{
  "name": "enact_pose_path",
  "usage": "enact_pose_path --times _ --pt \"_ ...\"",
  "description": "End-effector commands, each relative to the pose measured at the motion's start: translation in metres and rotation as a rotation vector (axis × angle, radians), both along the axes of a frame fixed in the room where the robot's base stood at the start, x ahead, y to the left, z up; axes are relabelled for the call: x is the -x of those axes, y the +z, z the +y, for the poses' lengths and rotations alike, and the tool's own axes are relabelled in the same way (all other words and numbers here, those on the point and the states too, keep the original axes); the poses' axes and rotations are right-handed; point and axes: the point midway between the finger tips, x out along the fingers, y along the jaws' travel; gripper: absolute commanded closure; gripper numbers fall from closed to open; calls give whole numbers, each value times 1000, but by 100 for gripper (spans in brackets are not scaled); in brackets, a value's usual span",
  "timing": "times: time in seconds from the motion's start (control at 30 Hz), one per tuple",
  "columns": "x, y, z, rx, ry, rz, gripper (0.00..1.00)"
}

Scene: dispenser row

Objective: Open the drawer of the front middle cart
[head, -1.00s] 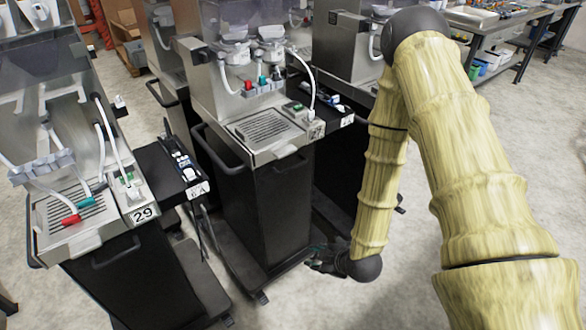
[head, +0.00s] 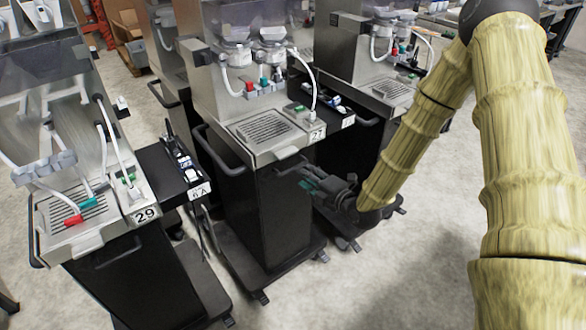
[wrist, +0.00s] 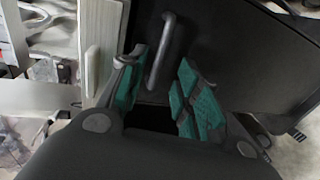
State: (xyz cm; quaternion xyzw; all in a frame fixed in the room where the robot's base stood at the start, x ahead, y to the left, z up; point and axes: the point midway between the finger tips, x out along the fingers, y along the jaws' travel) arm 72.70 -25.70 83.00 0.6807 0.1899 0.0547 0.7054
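The front middle cart (head: 262,210) has a black body under a steel dispenser top with a drip grate. Its dark drawer handle (head: 290,166) sits high on the front, just below the steel tray. My gripper (head: 308,182) is in front of the cart, close to this handle. In the wrist view the handle (wrist: 160,52) shows as a dark bar between the two green-padded fingers of my gripper (wrist: 162,64). The fingers are open, with gaps to the bar. I cannot tell how deep the bar lies between the fingertips.
A cart marked 29 (head: 150,280) stands at the left, with a black side shelf (head: 170,172) beside it. Another dispenser cart (head: 350,150) stands behind my gripper at the right. The floor (head: 400,270) in front and to the right is clear.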

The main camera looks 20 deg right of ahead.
Motion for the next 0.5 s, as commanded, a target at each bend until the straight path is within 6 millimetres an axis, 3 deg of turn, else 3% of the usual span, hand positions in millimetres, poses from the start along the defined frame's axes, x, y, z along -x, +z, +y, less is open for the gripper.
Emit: enact_pose_path --times 0.3,0.5 --pt "-46 -9 17 0 -1 1 67" --pt "-63 -14 23 -1 0 3 67"
